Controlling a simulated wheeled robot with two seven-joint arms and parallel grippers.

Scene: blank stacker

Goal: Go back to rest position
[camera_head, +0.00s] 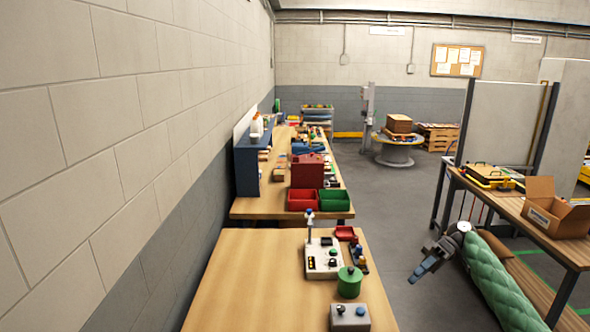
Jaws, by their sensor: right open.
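My right gripper (416,277) is at the right of the head view, at the end of my green padded arm. It hangs over the grey floor, between the near wooden table (240,285) and the workbench (515,210) on the right. Its jaws are open, with nothing seen between them, and it touches nothing that I can see. My left gripper and left arm are not in view.
The near table carries a control box (323,258), a green canister (349,282) and a grey button box (349,317). Red (302,199) and green (334,200) bins stand behind. An open carton (553,212) sits on the right bench. The aisle floor is clear.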

